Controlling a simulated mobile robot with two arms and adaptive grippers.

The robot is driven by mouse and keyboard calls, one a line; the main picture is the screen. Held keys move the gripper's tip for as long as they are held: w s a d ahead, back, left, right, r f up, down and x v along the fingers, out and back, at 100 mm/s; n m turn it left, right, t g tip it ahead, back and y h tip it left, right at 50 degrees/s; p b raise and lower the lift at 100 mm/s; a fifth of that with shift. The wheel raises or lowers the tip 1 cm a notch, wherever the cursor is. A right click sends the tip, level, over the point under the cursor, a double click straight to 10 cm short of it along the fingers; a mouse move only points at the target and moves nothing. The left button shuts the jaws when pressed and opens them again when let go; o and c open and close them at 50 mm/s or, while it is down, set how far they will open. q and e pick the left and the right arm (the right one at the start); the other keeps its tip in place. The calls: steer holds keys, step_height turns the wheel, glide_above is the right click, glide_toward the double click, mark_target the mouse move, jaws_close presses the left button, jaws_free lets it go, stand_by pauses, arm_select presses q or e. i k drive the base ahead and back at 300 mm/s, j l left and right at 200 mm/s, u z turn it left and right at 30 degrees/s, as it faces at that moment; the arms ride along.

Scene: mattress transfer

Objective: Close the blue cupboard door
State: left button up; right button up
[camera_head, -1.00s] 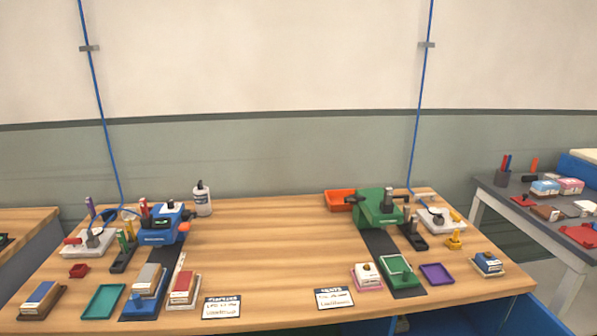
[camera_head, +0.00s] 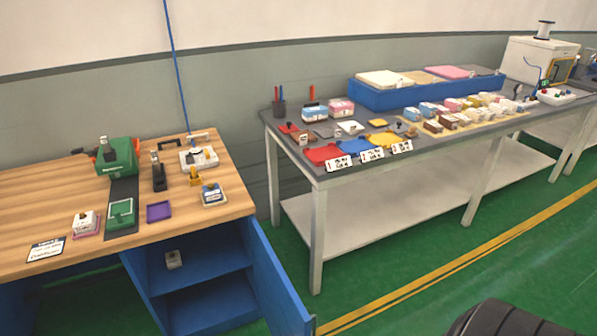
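The blue cupboard door (camera_head: 277,279) stands open at the right end of the wooden workbench (camera_head: 52,196). It swings out toward me from the cupboard's right side. The blue cupboard (camera_head: 205,287) has a shelf, and a small pale object (camera_head: 173,260) stands on that shelf. The door's lower part is cut off by the bottom of the view. Neither of my grippers shows in the head view.
A grey table (camera_head: 340,165) with trays, small boxes and a large blue tray stands to the right, with a gap between it and the workbench. Green floor (camera_head: 400,255) with a yellow line lies open in front. A dark rounded shape is at the bottom right.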

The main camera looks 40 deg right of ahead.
mark_target(282, 311)
steer(key=k+l, duration=0.15)
steer(key=l, duration=0.25)
steer(key=k+l, duration=0.1)
steer(key=l, duration=0.3)
steer(key=k+l, duration=0.15)
steer(key=l, duration=0.25)
steer(key=k+l, duration=0.1)
steer(key=l, duration=0.3)
steer(key=k+l, duration=0.15)
steer(key=l, duration=0.25)
steer(key=i+l+u, duration=0.25)
steer(key=l, duration=0.2)
steer(key=i+l+u, duration=0.25)
steer(key=i+l, duration=0.1)
steer(key=l, duration=0.1)
